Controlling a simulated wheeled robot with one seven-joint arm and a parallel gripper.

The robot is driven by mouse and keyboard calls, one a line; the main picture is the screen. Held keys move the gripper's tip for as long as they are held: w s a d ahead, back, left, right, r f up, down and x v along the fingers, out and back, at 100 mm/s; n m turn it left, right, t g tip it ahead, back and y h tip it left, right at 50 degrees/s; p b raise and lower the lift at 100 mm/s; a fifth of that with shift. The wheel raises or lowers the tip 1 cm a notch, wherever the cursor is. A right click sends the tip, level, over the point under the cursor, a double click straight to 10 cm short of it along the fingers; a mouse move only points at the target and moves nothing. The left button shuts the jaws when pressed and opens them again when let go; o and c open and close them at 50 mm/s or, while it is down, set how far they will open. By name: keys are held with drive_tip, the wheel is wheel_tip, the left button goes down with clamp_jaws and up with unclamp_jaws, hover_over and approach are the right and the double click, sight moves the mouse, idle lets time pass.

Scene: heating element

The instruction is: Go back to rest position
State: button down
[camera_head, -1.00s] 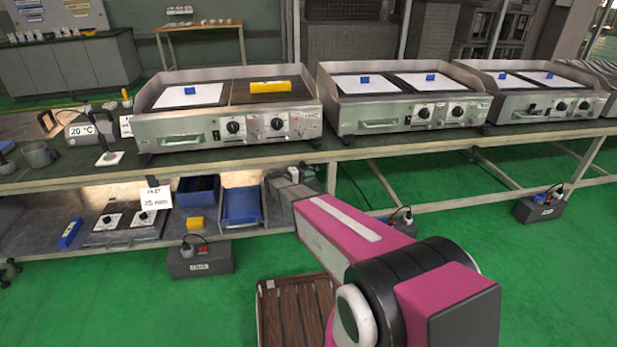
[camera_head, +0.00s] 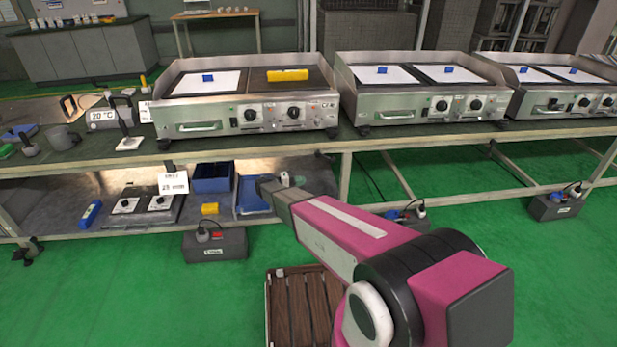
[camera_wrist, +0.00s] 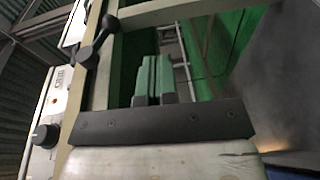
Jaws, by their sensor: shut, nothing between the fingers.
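My gripper (camera_wrist: 153,78) shows in the wrist view with its two fingers together and nothing between them. In the head view my arm reaches forward and left from the lower right, its grey end in front of the lower shelf near a blue tray (camera_head: 251,196); the fingers cannot be made out there. The nearest griddle (camera_head: 245,121) stands on the table above, with a white sheet (camera_head: 206,83) and a yellow block (camera_head: 287,75) on its top. The arm end is below and apart from this griddle.
The table (camera_head: 400,140) carries more griddles to the right. The lower shelf holds a blue bin (camera_head: 212,178) and a yellow block (camera_head: 209,209). A dark box (camera_head: 215,245) and a slatted wooden crate (camera_head: 277,312) stand on the floor. Green floor is open at right.

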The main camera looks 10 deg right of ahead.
drive_tip(key=s+d+r+g+y, duration=0.2)
drive_tip(key=s+d+y, duration=0.25)
drive_tip(key=s, duration=0.35)
drive_tip(key=s+d+r+g+y, duration=0.2)
drive_tip(key=s+d+y, duration=0.25)
drive_tip(key=s, duration=0.45)
drive_tip(key=s+r+m+y, duration=0.1)
drive_tip(key=s+r+y, duration=0.2)
drive_tip(key=s, duration=0.3)
drive_tip(key=s+a+r+m+y, duration=0.1)
drive_tip(key=s+r+y, duration=0.3)
drive_tip(key=s+y, duration=0.1)
drive_tip(key=shift+s+r+t, duration=0.2)
drive_tip(key=shift+s+t, duration=0.2)
drive_tip(key=shift+s, duration=0.5)
